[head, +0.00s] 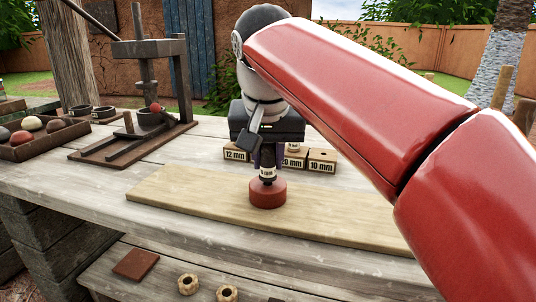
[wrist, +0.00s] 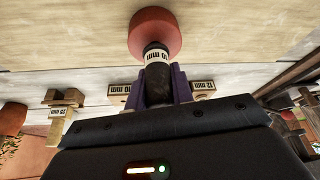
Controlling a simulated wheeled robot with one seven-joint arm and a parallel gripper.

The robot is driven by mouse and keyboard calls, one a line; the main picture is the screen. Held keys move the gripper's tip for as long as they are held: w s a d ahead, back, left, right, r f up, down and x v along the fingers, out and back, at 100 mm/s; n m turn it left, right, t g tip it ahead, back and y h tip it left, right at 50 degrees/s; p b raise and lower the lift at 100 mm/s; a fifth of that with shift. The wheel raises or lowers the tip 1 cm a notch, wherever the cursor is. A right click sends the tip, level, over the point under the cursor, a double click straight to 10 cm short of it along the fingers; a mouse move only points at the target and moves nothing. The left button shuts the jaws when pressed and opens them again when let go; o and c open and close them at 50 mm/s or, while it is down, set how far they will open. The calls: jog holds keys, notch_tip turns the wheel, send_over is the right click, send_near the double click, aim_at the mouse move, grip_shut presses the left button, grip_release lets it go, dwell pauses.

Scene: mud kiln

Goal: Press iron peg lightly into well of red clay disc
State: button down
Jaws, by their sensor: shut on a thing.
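The red clay disc (head: 268,194) sits on the pale board in the head view. It also shows at the top of the wrist view (wrist: 154,32). The dark iron peg (head: 268,174) with a white label band stands upright over the disc's middle. In the wrist view the peg (wrist: 157,75) is between the purple fingers. My gripper (head: 267,155) points down and is shut on the peg's upper part, as the wrist view shows my gripper (wrist: 161,84). The peg's lower end meets the disc's top. The well is hidden, so how deep the peg sits I cannot tell.
A press stand (head: 130,145) and a tray of balls (head: 40,140) are at left. The board is clear either side of the disc.

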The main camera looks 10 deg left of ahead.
dwell(0.4)
jog(key=shift+r+p, duration=2.55)
jog(key=shift+r, duration=1.45)
jog(key=s+a, duration=0.3)
jog(key=a, duration=0.2)
